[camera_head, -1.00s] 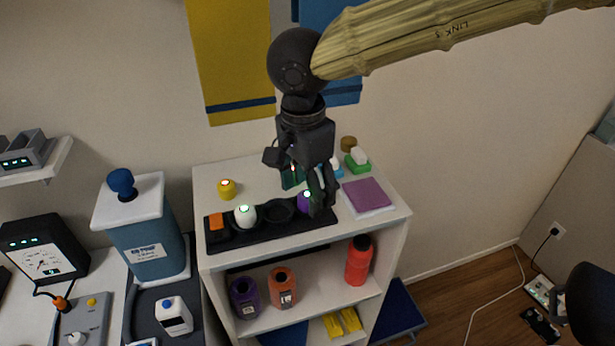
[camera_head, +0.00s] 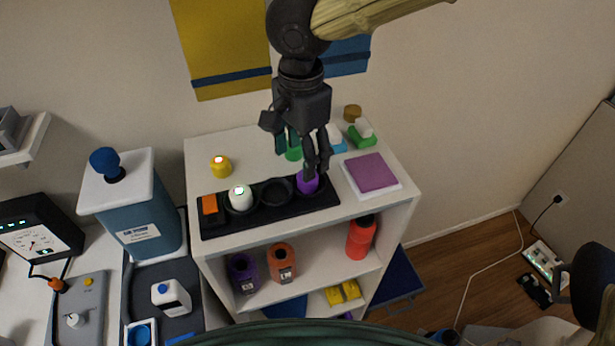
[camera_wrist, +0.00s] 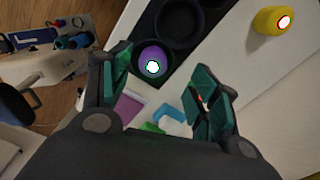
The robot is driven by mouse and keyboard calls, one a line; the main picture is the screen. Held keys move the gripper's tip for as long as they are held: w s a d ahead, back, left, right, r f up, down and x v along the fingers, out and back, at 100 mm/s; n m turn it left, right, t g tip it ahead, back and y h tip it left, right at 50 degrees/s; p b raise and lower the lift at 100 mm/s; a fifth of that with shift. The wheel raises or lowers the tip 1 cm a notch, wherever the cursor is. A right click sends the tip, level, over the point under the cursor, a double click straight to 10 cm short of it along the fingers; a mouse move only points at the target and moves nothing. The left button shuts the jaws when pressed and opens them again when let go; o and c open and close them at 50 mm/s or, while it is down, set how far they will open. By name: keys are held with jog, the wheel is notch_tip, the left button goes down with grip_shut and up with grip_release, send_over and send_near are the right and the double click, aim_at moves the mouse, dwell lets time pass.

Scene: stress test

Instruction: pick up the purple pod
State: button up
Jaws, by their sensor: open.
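The purple pod (camera_head: 308,184) sits in the right-hand well of a black tray (camera_head: 262,218) on top of the white shelf unit. In the wrist view the purple pod (camera_wrist: 152,58) shows a lit white-green top and lies just beyond the fingertips, between their lines. My gripper (camera_head: 311,172) is open, pointing down, with its fingers over the pod and partly hiding it in the head view. In the wrist view my gripper's green-padded fingers (camera_wrist: 164,78) are spread apart with nothing between them. Whether a finger touches the pod cannot be told.
The tray also holds a white pod (camera_head: 240,200), an empty well (camera_head: 276,192) and an orange block (camera_head: 209,206). A yellow pod (camera_head: 221,168) stands behind it. A purple pad (camera_head: 372,172) lies to the right, and a green item (camera_head: 362,137) and brown disc (camera_head: 352,112) stand behind.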

aim_at(310, 187)
jog(key=f, duration=0.2)
jog(key=d+f+p, duration=0.1)
jog(key=shift+d+f, duration=0.15)
jog(key=shift+f, duration=0.9)
jog(key=shift+c, duration=0.2)
jog(key=c, duration=1)
jog(key=shift+c, duration=0.2)
